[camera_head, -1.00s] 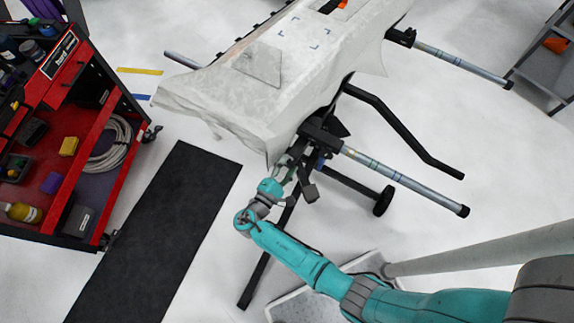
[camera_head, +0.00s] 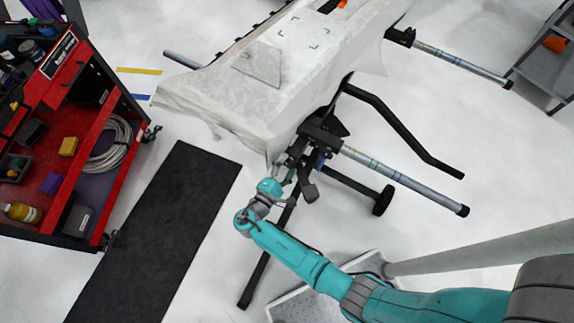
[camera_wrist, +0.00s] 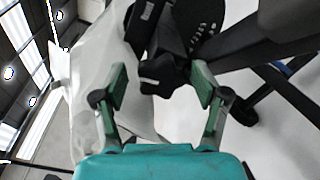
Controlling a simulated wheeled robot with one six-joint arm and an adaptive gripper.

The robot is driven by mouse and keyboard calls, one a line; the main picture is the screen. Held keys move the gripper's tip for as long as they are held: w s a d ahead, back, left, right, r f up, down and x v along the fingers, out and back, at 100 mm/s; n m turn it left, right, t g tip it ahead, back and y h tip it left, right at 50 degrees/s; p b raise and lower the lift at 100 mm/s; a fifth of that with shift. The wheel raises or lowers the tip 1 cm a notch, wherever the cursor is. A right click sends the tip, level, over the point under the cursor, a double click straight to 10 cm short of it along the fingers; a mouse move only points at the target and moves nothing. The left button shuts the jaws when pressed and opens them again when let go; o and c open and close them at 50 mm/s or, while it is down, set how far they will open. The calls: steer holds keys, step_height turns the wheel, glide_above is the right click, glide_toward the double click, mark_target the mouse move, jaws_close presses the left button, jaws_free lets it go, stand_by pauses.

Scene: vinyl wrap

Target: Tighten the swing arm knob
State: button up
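The swing arm knob is most likely the dark lobed piece (camera_wrist: 163,74) in the wrist view, just beyond and between my fingertips. My gripper (camera_wrist: 160,88) is open, with a green-padded finger on each side and a clear gap between them. No contact between the fingers and the knob is visible. In the head view my gripper (camera_head: 290,172) is at the black bracket under the near end of the draped stand, and the knob cannot be made out clearly there.
A white-wrapped panel (camera_head: 235,105) lies on the stand. A silver-blue tube (camera_head: 405,180) and a bent black bar (camera_head: 400,128) stick out to the right. A red tool cart (camera_head: 88,150) stands left, beside a black mat (camera_head: 165,225). A stand leg (camera_head: 255,280) reaches the floor.

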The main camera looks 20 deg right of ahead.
steer(key=v, duration=0.8)
stand_by(0.4)
steer(key=shift+s, duration=0.1)
steer(key=w+d+n, duration=0.1)
steer(key=d+n, duration=0.1)
steer(key=n, duration=0.2)
steer(key=w+d+n, duration=0.2)
steer(key=n, duration=0.1)
steer(key=w+d+n, duration=0.2)
steer(key=d+n, duration=0.1)
steer(key=n, duration=0.1)
steer(key=shift+w+d+f+n, duration=0.1)
steer(key=shift+w+f+n, duration=0.1)
steer(key=shift+n, duration=0.1)
stand_by(0.6)
